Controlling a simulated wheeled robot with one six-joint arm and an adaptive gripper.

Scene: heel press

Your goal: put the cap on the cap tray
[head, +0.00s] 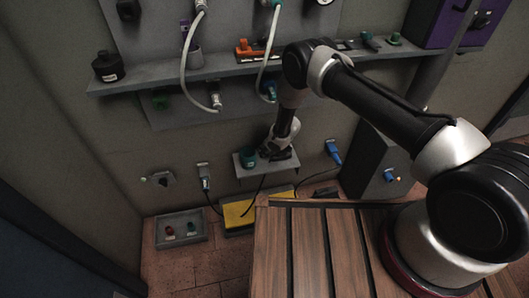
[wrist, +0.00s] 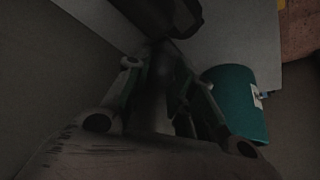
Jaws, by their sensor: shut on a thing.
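My gripper (head: 277,153) is low at the back wall, over a small grey wall shelf (head: 243,170). In the wrist view my gripper (wrist: 160,82) is shut on a dark thing (wrist: 160,75), with a wider black part beyond it. It is too dark to tell if this is the cap, or whether it touches the shelf. A teal cup (wrist: 233,100) stands on the shelf beside the fingers. A grey tray (head: 160,243) on the floor at the lower left holds a small red piece (head: 169,230) and a small green piece (head: 192,228). I cannot tell which surface is the cap tray.
A long upper shelf (head: 150,78) carries a black bottle (head: 108,67) and an orange tool (head: 243,50). Grey hoses hang above. A yellow pad (head: 238,213) lies under the small shelf. A wooden slatted top (head: 300,250) fills the front. A blue plug (head: 333,152) is on the wall.

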